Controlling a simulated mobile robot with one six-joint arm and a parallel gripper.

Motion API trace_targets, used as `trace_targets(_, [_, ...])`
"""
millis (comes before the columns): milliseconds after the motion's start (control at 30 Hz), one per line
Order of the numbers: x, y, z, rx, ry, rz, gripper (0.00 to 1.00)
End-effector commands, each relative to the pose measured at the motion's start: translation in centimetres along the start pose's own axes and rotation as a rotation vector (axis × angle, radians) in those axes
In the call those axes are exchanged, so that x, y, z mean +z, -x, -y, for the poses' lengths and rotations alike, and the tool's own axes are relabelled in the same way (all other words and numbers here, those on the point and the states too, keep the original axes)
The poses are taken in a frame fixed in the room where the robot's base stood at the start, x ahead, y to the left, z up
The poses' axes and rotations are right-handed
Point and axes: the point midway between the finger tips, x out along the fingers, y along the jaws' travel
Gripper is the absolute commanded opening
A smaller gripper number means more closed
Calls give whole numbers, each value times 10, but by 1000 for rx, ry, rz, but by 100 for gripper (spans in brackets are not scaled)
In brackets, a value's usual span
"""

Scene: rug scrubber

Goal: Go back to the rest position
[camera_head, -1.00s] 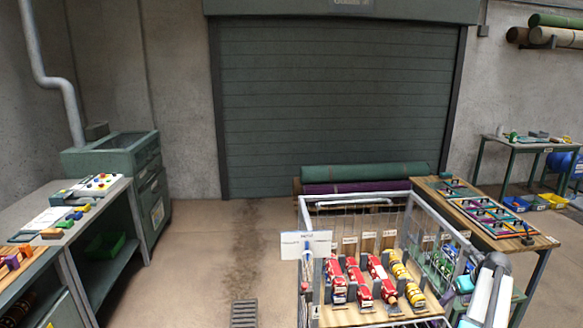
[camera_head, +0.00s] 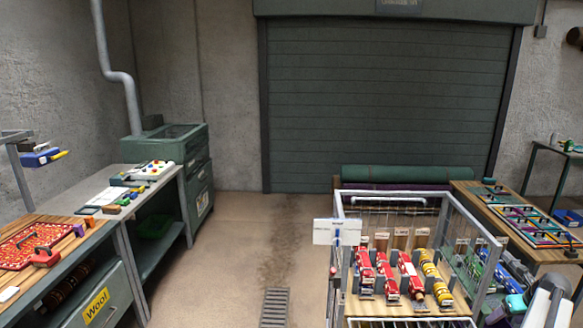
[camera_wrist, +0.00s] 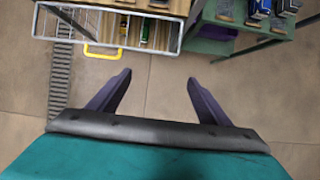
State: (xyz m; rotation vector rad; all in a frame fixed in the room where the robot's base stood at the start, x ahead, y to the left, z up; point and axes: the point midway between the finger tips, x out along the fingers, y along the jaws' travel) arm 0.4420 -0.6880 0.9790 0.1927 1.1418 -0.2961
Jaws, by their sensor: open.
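My gripper (camera_wrist: 157,98) shows in the wrist view with its two dark fingers spread wide apart. Nothing is between them; only the concrete floor lies beyond. The wire-sided cart (camera_head: 490,268) stands ahead of the fingers, its yellow handle (camera_wrist: 101,54) at the upper left of the wrist view. In the head view only a pale part of my arm shows at the bottom right corner, and the fingers are out of that view.
A wooden-topped table (camera_head: 462,190) stands right of the cart. A bench with a red rug (camera_head: 22,247) is at left. A floor grate (camera_head: 275,308) lies between. The floor (camera_head: 225,260) there is clear. A green shelf (camera_wrist: 225,47) is at upper right in the wrist view.

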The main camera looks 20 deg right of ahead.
Motion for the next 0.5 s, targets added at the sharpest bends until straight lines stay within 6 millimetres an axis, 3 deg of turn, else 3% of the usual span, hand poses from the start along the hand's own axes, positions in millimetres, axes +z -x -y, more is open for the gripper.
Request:
trace_targets(67, [0,0,0,0,0,0,72])
trace_targets(500, [-4,-48,-63,53,196,-43,72])
